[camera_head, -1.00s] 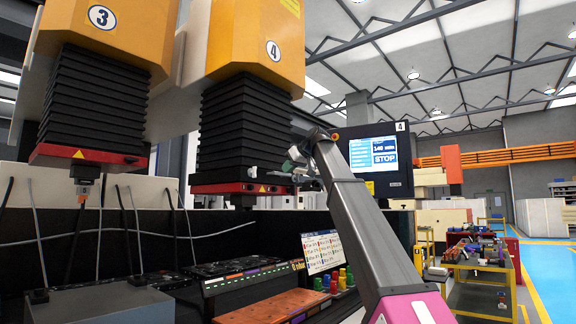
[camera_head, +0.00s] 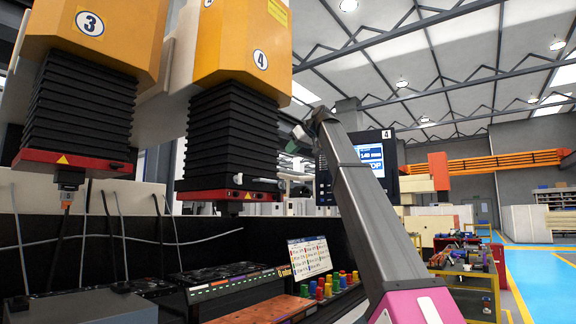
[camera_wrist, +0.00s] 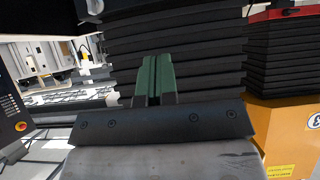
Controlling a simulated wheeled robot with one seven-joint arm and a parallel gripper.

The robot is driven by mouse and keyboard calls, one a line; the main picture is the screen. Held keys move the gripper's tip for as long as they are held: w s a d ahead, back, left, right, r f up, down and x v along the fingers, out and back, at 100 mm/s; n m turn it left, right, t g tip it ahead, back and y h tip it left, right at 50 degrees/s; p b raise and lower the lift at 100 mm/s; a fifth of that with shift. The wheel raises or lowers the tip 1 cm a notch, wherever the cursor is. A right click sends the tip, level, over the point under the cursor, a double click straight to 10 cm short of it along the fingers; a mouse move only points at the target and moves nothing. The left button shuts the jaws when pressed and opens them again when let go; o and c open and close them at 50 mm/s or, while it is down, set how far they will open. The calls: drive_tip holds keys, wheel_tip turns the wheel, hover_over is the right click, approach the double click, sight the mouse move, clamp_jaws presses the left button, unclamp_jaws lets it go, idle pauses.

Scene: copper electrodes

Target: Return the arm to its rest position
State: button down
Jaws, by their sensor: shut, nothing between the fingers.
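My gripper (camera_wrist: 155,78) shows in the wrist view as two green fingers close together, with nothing between them. Behind them are the black bellows (camera_wrist: 190,40) of a machine head. In the head view my dark grey arm rises from the lower right. Its far end is beside the right side of machine head 4's bellows (camera_head: 235,130), above the level of its red plate (camera_head: 225,195). The fingers are small there and hard to make out.
Machine head 3 (camera_head: 75,110) hangs at the left. A control screen (camera_head: 370,155) is partly hidden behind my arm. Below are a rack with coloured pieces (camera_head: 330,285) and an orange-brown block (camera_head: 255,308). A blue floor lane (camera_head: 530,270) is open at the right.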

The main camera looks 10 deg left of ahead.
drive_tip(key=w+d+f+m+h, duration=0.1)
drive_tip(key=w+d+f, duration=0.1)
drive_tip(key=f, duration=0.9)
drive_tip(key=w+d+f+m+h, duration=0.1)
drive_tip(key=w+d+f+m, duration=0.15)
drive_tip(key=f, duration=0.85)
drive_tip(key=w+d+f+m+h, duration=0.1)
drive_tip(key=w+d+f, duration=0.15)
drive_tip(key=f, duration=0.95)
drive_tip(key=s+d+f+m+g+h, duration=0.1)
drive_tip(key=d+f, duration=0.2)
drive_tip(key=f, duration=1)
drive_tip(key=s+d+f+m+g+h, duration=0.15)
drive_tip(key=d+f, duration=0.25)
drive_tip(key=f, duration=0.9)
drive_tip(key=s+d+f+m+h, duration=0.1)
drive_tip(key=s+d+f, duration=0.15)
drive_tip(key=f, duration=0.55)
drive_tip(key=s+d+f+m, duration=0.1)
drive_tip(key=s+d+f, duration=0.15)
drive_tip(key=f, duration=0.55)
drive_tip(key=s+d+f+m+g+h, duration=0.1)
drive_tip(key=s+d+f, duration=0.4)
drive_tip(key=s+f, duration=0.7)
drive_tip(key=s+d+f+m+g+h, duration=0.1)
drive_tip(key=s+d+f, duration=0.4)
drive_tip(key=s+f, duration=0.8)
drive_tip(key=shift+s+d+f+m+g+h, duration=0.25)
drive_tip(key=shift+s+m+g+h, duration=0.2)
drive_tip(key=shift+g+h, duration=0.15)
